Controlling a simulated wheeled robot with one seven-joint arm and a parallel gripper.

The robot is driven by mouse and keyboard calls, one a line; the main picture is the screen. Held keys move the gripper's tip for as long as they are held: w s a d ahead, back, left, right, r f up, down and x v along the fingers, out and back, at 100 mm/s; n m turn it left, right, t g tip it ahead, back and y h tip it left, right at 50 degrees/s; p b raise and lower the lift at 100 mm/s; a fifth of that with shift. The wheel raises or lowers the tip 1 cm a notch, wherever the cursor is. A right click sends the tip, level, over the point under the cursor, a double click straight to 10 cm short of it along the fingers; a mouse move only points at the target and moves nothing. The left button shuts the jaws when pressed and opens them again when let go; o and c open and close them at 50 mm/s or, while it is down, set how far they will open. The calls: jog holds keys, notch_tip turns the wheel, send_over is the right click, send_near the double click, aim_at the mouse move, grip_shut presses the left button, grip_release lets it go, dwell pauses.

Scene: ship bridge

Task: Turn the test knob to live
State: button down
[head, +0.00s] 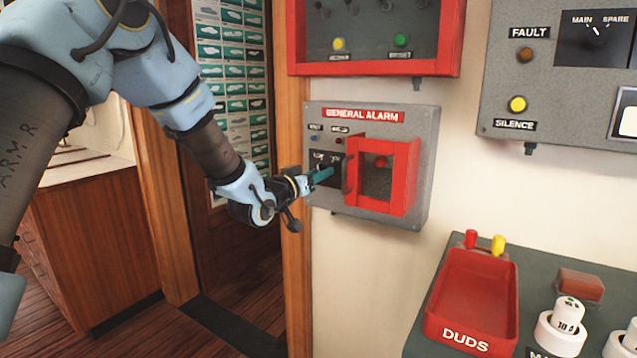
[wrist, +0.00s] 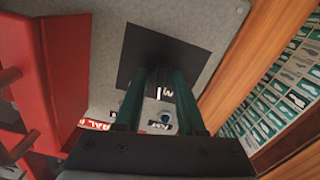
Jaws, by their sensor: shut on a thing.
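In the wrist view the fingers (wrist: 158,76) meet the dark plate. The knob is dark and mostly hidden by the fingers, so its pointing direction cannot be told.
A red framed cover (head: 408,185) stands out from the box just right of my fingers. A red-framed panel (head: 455,72) hangs above. A wooden door frame (head: 297,130) is at the left. A red DUDS tray (head: 478,335) is at the lower right.

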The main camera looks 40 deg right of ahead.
jog(key=shift+n+b, duration=0.55)
jog(key=shift+n, duration=1.65)
jog(key=c, duration=0.5)
grip_release()
jog(key=shift+a, duration=0.1)
jog(key=b+v, duration=0.2)
jog(key=v, duration=0.8)
jog(key=shift+s+a+b, duration=0.1)
jog(key=shift+a+b, duration=0.2)
